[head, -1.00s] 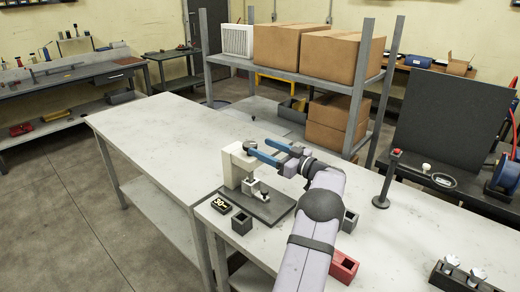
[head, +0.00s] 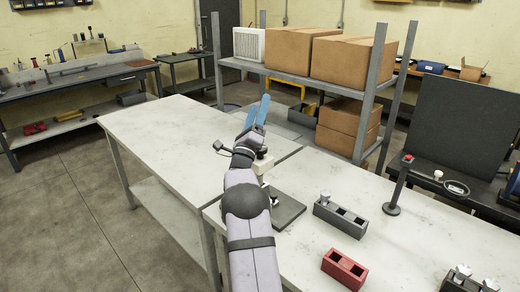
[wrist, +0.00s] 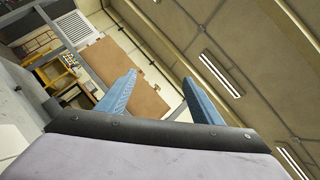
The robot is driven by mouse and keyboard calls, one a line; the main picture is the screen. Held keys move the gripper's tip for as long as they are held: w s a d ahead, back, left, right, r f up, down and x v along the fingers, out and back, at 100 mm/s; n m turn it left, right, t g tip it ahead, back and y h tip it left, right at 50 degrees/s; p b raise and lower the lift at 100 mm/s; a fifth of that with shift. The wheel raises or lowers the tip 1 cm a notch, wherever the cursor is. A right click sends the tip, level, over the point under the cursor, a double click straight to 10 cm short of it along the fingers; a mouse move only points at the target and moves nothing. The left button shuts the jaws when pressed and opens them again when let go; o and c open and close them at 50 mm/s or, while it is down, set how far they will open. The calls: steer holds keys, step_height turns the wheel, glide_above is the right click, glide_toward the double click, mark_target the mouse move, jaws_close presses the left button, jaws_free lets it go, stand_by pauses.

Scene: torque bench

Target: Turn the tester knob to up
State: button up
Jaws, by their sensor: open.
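The tester is a white, post-like device (head: 262,164) on a dark base plate (head: 288,210). It stands near the left end of the right-hand bench, and my arm hides much of it in the head view. I cannot make out its knob or which way the knob points. My gripper (head: 257,106) has blue fingers, open and empty. In the head view they appear above and beyond the tester, pointing away. In the wrist view my gripper (wrist: 163,88) shows its fingers apart, with only shelf, boxes, wall and ceiling lights beyond; the tester is not there.
A grey block with sockets (head: 340,218) and a red block (head: 344,268) lie right of the tester. A dark post with a red top (head: 394,190) stands farther right. A shelf with cardboard boxes (head: 290,62) is behind. The left bench top (head: 180,135) is clear.

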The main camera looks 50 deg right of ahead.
mark_target(260, 153)
steer(key=s+a+f+m+g+y, duration=0.1)
steer(key=a+f+m+g+y, duration=0.4)
steer(key=f+m+g, duration=0.75)
steer(key=shift+d+f+m+t+h+p, duration=0.1)
steer(key=shift+d+f+m+t+p, duration=0.25)
steer(key=shift+d+p, duration=0.35)
steer(key=shift+d+f+m+t+h+p, duration=0.1)
steer(key=shift+d+f+m+t+p, duration=0.3)
steer(key=shift+d, duration=0.5)
steer(key=shift+d+f+m+t+h+p, duration=0.1)
steer(key=shift+d+f+m+t+p, duration=0.1)
steer(key=shift+d+m+t+p, duration=0.4)
steer(key=shift+d, duration=0.2)
steer(key=shift+c, duration=0.3)
steer(key=c, duration=1)
